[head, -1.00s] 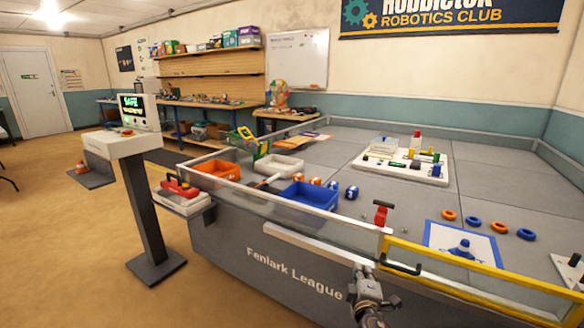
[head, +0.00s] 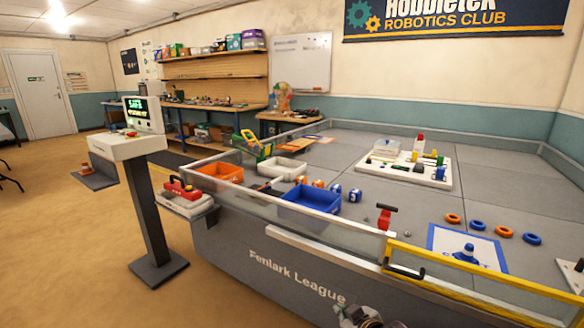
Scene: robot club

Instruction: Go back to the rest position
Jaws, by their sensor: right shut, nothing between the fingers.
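My right gripper (head: 362,318) shows only in part at the bottom edge of the head view, low in front of the grey table side with the lettering "Fenlark League". It is shut and holds nothing. It is apart from the table and from the yellow-framed gate (head: 470,268). The rest of my right arm is cut off by the picture's edge. My left gripper is not in the head view.
The field table (head: 270,262) with its clear rim wall fills the middle and right. A blue bin (head: 312,197) and an orange bin (head: 220,173) stand inside. A pedestal with a screen (head: 142,114) stands left. Open floor (head: 70,240) lies at the left.

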